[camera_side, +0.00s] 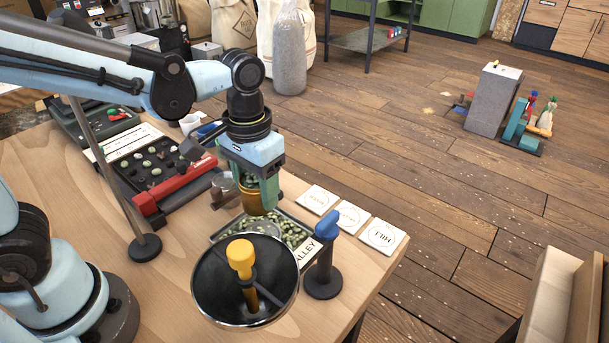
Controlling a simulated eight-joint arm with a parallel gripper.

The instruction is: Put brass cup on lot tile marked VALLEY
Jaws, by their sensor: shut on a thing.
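My gripper (258,190) is shut on the brass cup (250,201), which looks upright and has greenish beans at its top. The cup is in the middle of the view, just behind a dark tray of green beans (293,231). I cannot tell whether its base touches anything. A white label (308,252) reading "ALLEY", its first letter hidden, lies at the tray's right front. Three white tiles lie to the right along the table edge: a far tile (317,198), a middle tile (350,216) and a near tile (383,235) reading HILL upside down. The far and middle words are unclear.
A dark round pan with a yellow-knobbed handle (240,258) stands in front of the tray. A blue-topped post (326,250) stands beside it, near the tiles. A red-edged sample board (160,170) and a thin stand (145,246) are to the left.

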